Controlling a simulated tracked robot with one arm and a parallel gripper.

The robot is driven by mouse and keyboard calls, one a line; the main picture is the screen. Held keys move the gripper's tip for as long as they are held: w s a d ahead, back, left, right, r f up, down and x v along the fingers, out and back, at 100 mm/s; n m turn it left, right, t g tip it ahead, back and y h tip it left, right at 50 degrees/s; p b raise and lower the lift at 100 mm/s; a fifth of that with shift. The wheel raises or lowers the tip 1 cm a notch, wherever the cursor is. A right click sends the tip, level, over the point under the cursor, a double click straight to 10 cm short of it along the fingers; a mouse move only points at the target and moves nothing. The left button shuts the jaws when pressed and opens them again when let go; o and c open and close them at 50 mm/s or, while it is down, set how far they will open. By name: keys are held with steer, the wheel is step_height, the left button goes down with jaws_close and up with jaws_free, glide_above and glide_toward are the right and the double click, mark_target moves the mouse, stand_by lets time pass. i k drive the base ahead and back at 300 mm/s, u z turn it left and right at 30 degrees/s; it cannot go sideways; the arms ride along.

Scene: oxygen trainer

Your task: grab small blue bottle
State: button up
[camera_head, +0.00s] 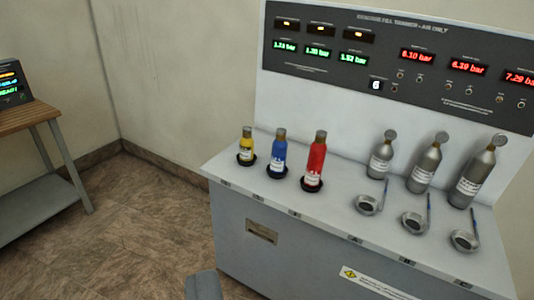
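The blue bottle (279,150) stands upright in a dark round holder on the grey bench top. It has a white label and a brownish cap. It is between a shorter yellow bottle (247,143) on its left and a taller red bottle (317,157) on its right. A grey piece at the bottom edge looks like part of my gripper (203,286). It is in front of the bench, well short of the bottle. Its fingertips cannot be made out.
Several grey cylinders (423,167) and round holders with thin blue rods (412,222) are on the bench's (340,213) right half. A panel with lit readouts (400,65) rises behind. A side table (35,115) with a small display stands left. Floor (130,230) between is clear.

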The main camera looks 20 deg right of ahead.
mark_target(279, 149)
steer(key=i, duration=2)
steer(key=z, duration=0.95)
